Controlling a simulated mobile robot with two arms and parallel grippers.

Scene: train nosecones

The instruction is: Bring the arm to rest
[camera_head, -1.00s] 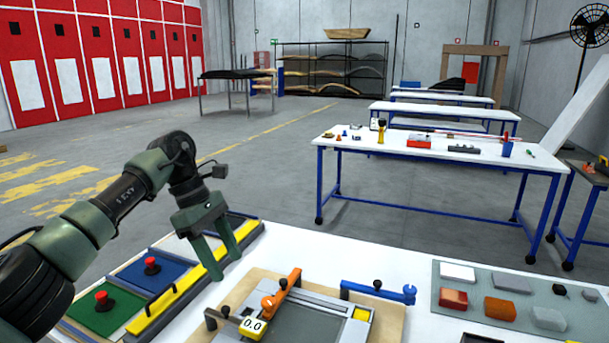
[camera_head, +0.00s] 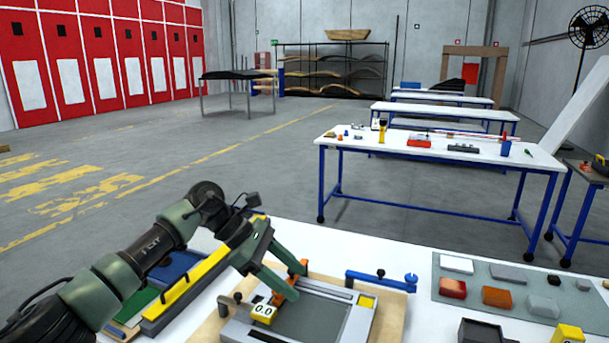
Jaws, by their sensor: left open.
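My left arm (camera_head: 150,250) comes in from the lower left, over the left part of the white workbench (camera_head: 420,322). My left gripper (camera_head: 297,284) is open, its two green fingers apart and pointing down to the right. Nothing shows between them. The fingers overlap the orange piece (camera_head: 298,267) on the grey framed fixture (camera_head: 364,318) and hide part of it. I cannot tell whether they touch it. A yellow block reading 0.0 (camera_head: 263,311) sits just below the fingertips. My right gripper is not in view.
A blue clamp bar (camera_head: 380,282) lies at the fixture's back right. A grey mat (camera_head: 460,297) with several blocks is at the right. Another table (camera_head: 440,150) stands beyond clear floor.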

